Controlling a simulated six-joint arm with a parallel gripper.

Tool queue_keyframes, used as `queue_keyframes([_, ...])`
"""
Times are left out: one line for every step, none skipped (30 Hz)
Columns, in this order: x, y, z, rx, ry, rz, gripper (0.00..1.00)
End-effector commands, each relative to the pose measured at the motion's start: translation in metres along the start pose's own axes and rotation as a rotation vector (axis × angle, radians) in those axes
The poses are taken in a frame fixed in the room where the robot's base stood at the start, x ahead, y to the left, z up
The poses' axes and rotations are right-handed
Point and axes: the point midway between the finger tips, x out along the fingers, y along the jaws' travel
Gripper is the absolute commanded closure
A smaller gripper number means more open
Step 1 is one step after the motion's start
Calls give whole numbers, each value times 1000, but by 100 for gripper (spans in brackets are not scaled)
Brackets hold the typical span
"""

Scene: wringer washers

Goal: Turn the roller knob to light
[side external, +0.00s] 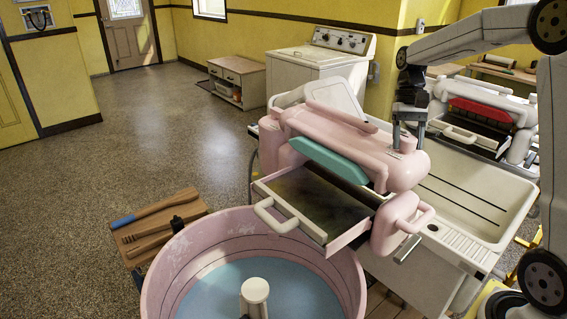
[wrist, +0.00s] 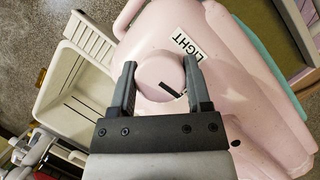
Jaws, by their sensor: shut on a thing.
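The roller knob (wrist: 158,72) is a round pink knob with a short black mark, on top of the pink wringer head (wrist: 225,75). The black mark points to the lower right in the wrist view. A white label reading LIGHT (wrist: 184,46) lies to the knob's upper right, partly behind a fingertip. My gripper (wrist: 160,66) is shut on the knob, one finger on each side.
A pink tub (side external: 160,275) with blue water stands in front. A tray with a white handle (side external: 320,208) juts from the wringer. A white sink (side external: 480,190) is at the right, with a second wringer (side external: 475,100) behind.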

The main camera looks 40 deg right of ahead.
Motion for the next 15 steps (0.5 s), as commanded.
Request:
queue_keyframes([-1, -1, 0, -42, 0, 17, 96])
queue_keyframes([-1, -1, 0, -69, 0, 27, 96])
queue_keyframes([-1, -1, 0, -104, 0, 43, 96])
queue_keyframes([-1, -1, 0, -130, 0, 53, 96])
queue_keyframes([-1, -1, 0, -156, 0, 64, 96])
queue_keyframes([-1, -1, 0, -191, 0, 79, 96])
queue_keyframes([-1, -1, 0, -218, 0, 90, 96])
queue_keyframes([-1, -1, 0, -244, 0, 100, 96])
queue_keyframes([-1, -1, 0, -279, 0, 116, 96])
queue_keyframes([-1, -1, 0, -305, 0, 126, 96])
queue_keyframes([-1, -1, 1, -332, 0, 137, 96])
queue_keyframes([-1, -1, 1, -367, 1, 152, 96])
queue_keyframes([-1, -1, 1, -393, 1, 163, 96])
queue_keyframes([-1, -1, 1, -419, 1, 173, 96])
queue_keyframes([-1, -1, 0, -454, 1, 189, 96])
